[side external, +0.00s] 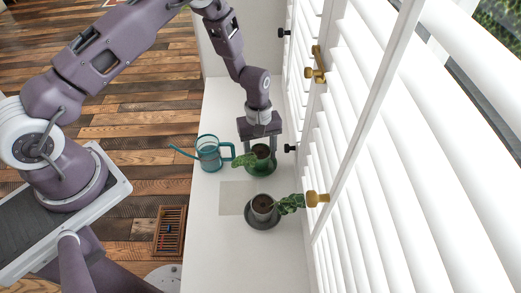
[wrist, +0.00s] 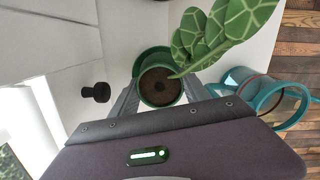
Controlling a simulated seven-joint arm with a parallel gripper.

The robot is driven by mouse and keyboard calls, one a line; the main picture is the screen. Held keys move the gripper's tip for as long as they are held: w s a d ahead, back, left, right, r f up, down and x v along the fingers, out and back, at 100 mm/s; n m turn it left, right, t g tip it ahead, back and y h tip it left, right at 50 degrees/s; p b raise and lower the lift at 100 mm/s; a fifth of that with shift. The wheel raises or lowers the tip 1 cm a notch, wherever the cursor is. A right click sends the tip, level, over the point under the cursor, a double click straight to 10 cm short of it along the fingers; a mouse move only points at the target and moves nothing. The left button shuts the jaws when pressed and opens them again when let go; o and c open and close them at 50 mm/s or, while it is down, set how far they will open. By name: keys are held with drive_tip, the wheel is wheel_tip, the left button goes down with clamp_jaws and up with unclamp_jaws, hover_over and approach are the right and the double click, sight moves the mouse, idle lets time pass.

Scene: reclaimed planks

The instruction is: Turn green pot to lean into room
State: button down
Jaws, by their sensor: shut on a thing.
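The green pot (side external: 262,165) stands on a green saucer on the white sill, near the shutters. Its patterned leaves (side external: 244,160) lean left, toward the room and the watering can; in the wrist view the leaves (wrist: 208,42) reach up and right from the soil. My gripper (side external: 259,148) reaches down from above with its fingers on either side of the pot, shut on it. In the wrist view the pot (wrist: 160,101) sits between the fingers. The lower parts of the fingers are partly hidden.
A teal watering can (side external: 208,155) stands close on the left, its handle near the leaves. A grey pot (side external: 263,213) on a dark saucer stands nearer, its plant leaning toward the shutters (side external: 345,150). Brass and black knobs (side external: 317,198) stick out from the shutters.

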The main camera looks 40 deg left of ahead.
drive_tip(key=shift+c, duration=2.2)
unclamp_jaws()
wheel_tip(320, 180, up, 13)
drive_tip(key=m, duration=0.1)
wheel_tip(320, 180, up, 13)
drive_tip(key=m+t, duration=0.2)
drive_tip(key=m, duration=0.1)
hover_over(260, 149)
drive_tip(key=s, duration=0.4)
drive_tip(key=s+a+r+m+t, duration=0.1)
drive_tip(key=s+r+m, duration=0.1)
drive_tip(key=s+r, duration=0.2)
drive_tip(key=s+a+r+m+t, duration=0.1)
drive_tip(key=s+r+m, duration=0.2)
drive_tip(key=s, duration=0.7)
drive_tip(key=s+a+r+m+t+y, duration=0.1)
drive_tip(key=s+r+m+t, duration=0.1)
drive_tip(key=s+r, duration=0.3)
drive_tip(key=shift+s+a+r, duration=0.4)
drive_tip(key=shift+s, duration=0.8)
drive_tip(key=shift+s+a+m, duration=0.1)
drive_tip(key=shift+s+m, duration=0.2)
drive_tip(key=shift+s, duration=0.05)
